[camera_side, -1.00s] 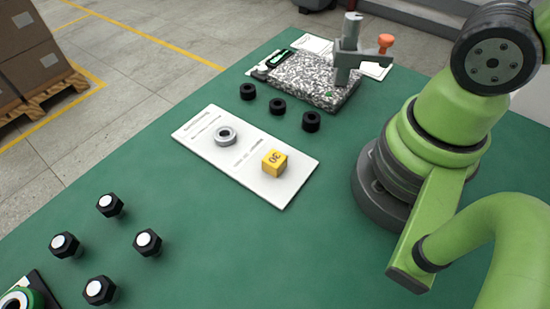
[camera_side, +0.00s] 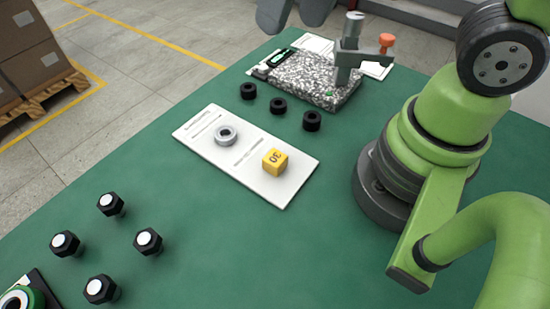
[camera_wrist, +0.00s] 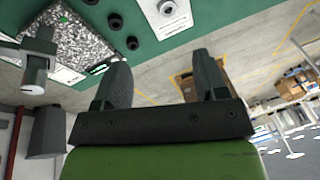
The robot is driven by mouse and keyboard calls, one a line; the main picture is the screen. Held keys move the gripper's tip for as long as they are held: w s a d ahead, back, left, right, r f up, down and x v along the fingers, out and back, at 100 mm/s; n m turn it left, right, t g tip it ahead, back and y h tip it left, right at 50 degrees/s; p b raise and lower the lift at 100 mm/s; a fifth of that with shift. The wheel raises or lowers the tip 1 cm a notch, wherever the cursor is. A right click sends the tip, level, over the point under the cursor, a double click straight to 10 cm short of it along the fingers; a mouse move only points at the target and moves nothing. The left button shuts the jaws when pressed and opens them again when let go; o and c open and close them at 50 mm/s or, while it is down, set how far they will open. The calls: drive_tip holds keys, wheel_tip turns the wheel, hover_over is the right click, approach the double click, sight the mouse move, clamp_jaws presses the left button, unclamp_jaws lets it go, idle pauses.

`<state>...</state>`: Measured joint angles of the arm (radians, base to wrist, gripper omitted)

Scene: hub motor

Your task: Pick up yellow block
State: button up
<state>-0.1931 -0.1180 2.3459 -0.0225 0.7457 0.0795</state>
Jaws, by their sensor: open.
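The yellow block (camera_side: 275,161) is a small cube with dark "30" marks. It sits on the right part of a white board (camera_side: 283,196) on the green table. I cannot make it out in the wrist view. My gripper (camera_wrist: 162,72) is open and empty, with two dark grey fingers spread apart.
A metal ring (camera_side: 225,135) lies on the same board, left of the block. Three black rings (camera_side: 278,106) sit behind it. A speckled slab with a grey stand (camera_side: 348,62) is at the back. Several black hex bolts (camera_side: 148,241) stand front left.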

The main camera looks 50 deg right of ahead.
drive_tip(key=w+a+f+n+g+h, duration=0.1)
drive_tip(key=w+a+f+n+g, duration=0.15)
drive_tip(key=f, duration=0.65)
drive_tip(key=g, duration=0.2)
hover_over(275, 157)
drive_tip(key=shift+h, duration=0.4)
drive_tip(key=f, duration=0.8)
drive_tip(key=shift+w+a+f, duration=0.15)
drive_tip(key=shift+w+f, duration=0.1)
drive_tip(key=shift+w, duration=0.1)
drive_tip(key=shift+s+f, duration=0.2)
drive_tip(key=shift+f, duration=1.35)
drive_tip(key=shift+s+f, duration=0.2)
drive_tip(key=shift+f, duration=1.3)
drive_tip(key=shift+c, duration=0.2)
drive_tip(key=c, duration=1.1)
drive_tip(key=shift+r, duration=0.15)
